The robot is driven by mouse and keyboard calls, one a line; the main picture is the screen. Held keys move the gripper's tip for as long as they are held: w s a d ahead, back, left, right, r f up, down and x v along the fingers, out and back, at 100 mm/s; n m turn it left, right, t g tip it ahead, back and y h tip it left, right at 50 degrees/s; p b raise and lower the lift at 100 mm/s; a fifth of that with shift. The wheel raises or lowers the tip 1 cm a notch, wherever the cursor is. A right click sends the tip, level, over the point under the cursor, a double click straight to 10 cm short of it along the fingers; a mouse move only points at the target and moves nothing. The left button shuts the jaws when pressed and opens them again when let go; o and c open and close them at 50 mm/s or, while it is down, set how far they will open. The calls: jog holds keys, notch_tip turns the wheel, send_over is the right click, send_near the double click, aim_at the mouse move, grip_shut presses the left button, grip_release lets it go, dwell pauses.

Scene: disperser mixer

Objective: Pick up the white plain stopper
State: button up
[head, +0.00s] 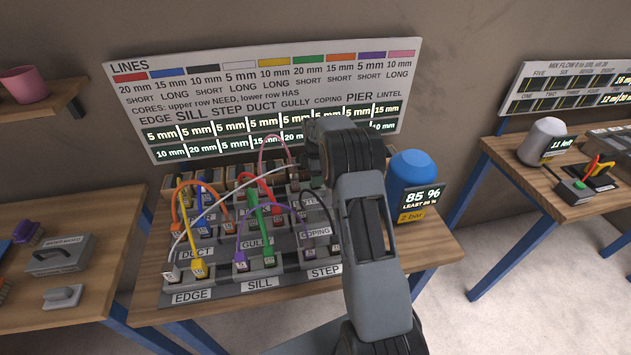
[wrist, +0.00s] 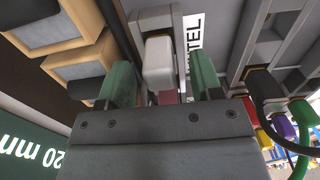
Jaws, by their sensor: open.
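In the wrist view a white plain block (wrist: 158,62), which looks like the white stopper, sits at a grey socket beside the LINTEL label (wrist: 194,38). My gripper (wrist: 163,84) is open, with one green fingertip on each side of the block and a gap on both sides. A small pink piece (wrist: 168,97) shows just beyond the gripper body, below the block in the picture. In the head view my gripper (head: 313,168) is at the back right of the cable board, largely hidden by my arm. I cannot make out the stopper there.
The cable board (head: 222,290) holds coloured cables plugged into labelled blocks, such as a purple cable (head: 245,226) and a pink cable (head: 272,140). A blue-topped tank (head: 411,172) stands right of my arm. Wooden-framed sockets (wrist: 85,70) are at the left in the wrist view.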

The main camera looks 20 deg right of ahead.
jog(key=shift+f, duration=0.9)
jog(key=shift+c, duration=0.4)
jog(key=c, duration=0.9)
